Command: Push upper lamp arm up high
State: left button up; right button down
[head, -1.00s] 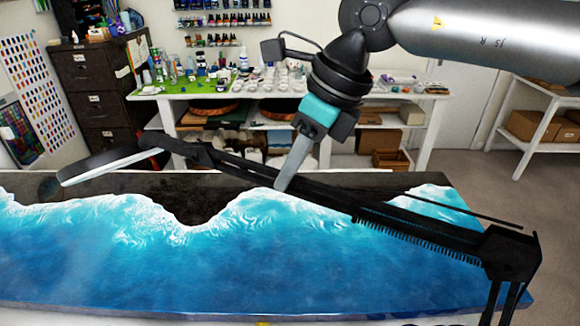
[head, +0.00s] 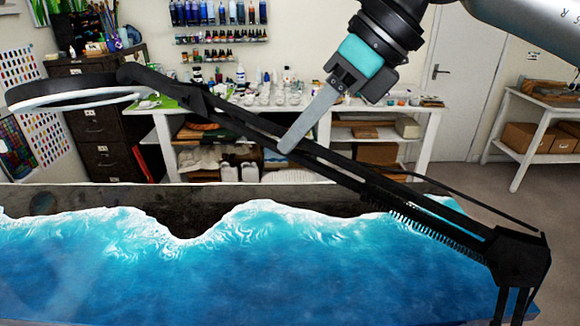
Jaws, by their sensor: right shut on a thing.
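The black upper lamp arm (head: 340,178) slants from its joint (head: 512,262) at the lower right up to the round lamp head (head: 75,93) at the upper left. The ring-shaped head hangs above the table, near the filing cabinet in the picture. My right gripper (head: 292,142) comes down from the upper right. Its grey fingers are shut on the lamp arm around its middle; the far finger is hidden. My left gripper is not in view.
A long table (head: 250,265) with a blue and white resin wave surface and a dark back strip lies below the lamp. Behind it stand a white workbench (head: 428,135) crowded with small bottles, and a dark filing cabinet (head: 108,125). The air above the table is otherwise clear.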

jog(key=d+r+y, duration=0.1)
jog(key=r, duration=0.1)
jog(key=s+d+r+b, duration=0.1)
jog(key=r, duration=0.1)
jog(key=d+r+t+y+b, duration=0.1)
jog(key=r, duration=0.1)
jog(key=shift+s+d+r+y, duration=0.2)
jog(key=shift+s+r+y, duration=0.05)
jog(key=shift+r+y, duration=0.1)
jog(key=c, duration=0.8)
grip_release()
jog(key=shift+c, duration=0.2)
jog(key=v, duration=1.5)
